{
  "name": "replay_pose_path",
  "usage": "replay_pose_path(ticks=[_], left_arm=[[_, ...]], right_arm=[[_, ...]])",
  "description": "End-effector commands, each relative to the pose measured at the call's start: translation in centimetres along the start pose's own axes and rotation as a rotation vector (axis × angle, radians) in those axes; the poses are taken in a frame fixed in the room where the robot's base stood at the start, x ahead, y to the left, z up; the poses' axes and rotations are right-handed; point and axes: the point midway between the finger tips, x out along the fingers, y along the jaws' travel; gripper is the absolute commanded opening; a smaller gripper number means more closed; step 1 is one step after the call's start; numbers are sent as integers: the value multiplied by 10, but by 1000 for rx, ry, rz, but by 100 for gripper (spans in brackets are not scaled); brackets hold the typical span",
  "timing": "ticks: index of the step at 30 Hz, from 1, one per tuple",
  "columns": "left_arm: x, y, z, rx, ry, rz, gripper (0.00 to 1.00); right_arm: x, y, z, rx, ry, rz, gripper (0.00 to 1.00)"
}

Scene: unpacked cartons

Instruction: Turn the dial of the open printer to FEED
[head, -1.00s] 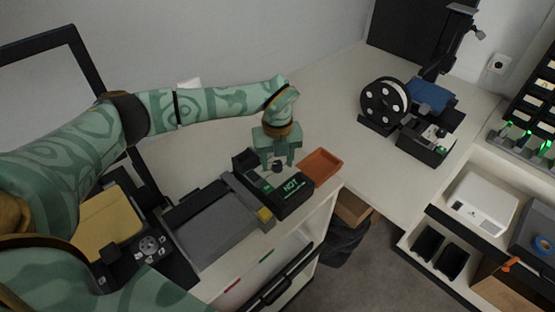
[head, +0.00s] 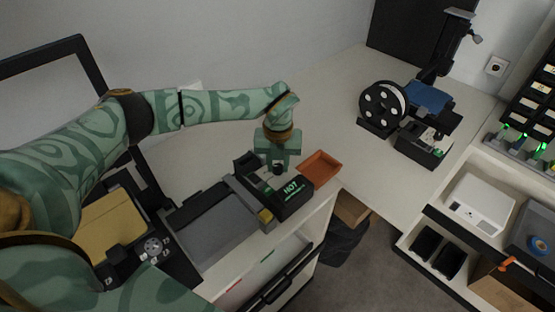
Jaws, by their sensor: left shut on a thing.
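My left gripper (head: 278,168) reaches down over a black box (head: 296,204) with a lit green "HOT" label. It is shut on a small dark knob (head: 277,170) on top of the box; the fingers partly hide the knob. I cannot read a pointer or setting on it. A machine with a black spool (head: 383,106) and a blue plate (head: 428,97) stands at the back right, away from the gripper. Another round dial (head: 152,246) with small pale marks sits on a black machine at the left, beside a yellow plate (head: 107,222). My right gripper is out of view.
A grey flat bed (head: 210,220) lies left of the black box. An orange tray (head: 319,166) sits close on its right. The white table (head: 338,113) is clear behind it. A white shelf with a white box (head: 481,203) stands at the right.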

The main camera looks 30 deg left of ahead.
Motion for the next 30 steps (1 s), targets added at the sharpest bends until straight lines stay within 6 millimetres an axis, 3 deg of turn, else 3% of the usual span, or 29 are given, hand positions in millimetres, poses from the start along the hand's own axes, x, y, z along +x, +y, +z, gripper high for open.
replay_pose_path(ticks=[12,30], left_arm=[[-3,0,1,392,-2,0,4],[-2,1,2,954,-3,1,4]], right_arm=[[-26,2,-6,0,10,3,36],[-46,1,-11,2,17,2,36]])
